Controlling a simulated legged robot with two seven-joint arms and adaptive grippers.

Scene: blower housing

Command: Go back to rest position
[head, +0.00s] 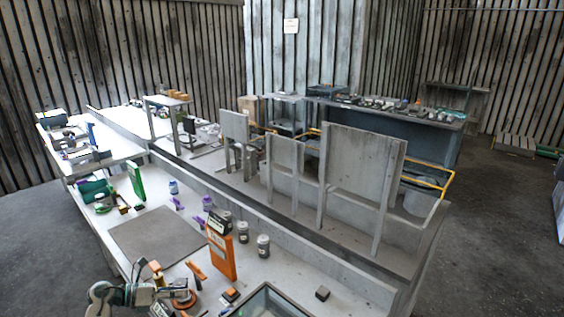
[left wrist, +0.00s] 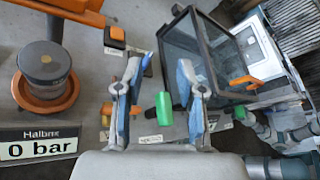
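My left gripper (head: 165,291) is low at the bottom left of the head view, over the front of the workbench. In the left wrist view its two grey fingers with blue pads (left wrist: 158,92) stand apart, with no object clearly held between them. A green-ended item (left wrist: 164,108) shows in the gap; it seems to lie beyond the fingers. My right gripper is not clearly visible in either view.
A dark-framed glass-topped box (head: 270,303) stands at the bench front; it also shows in the left wrist view (left wrist: 205,62). An upright orange device (head: 221,252), grey canisters (head: 263,246) and a grey mat (head: 157,236) are near. A "0 bar" display (left wrist: 40,146) is left.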

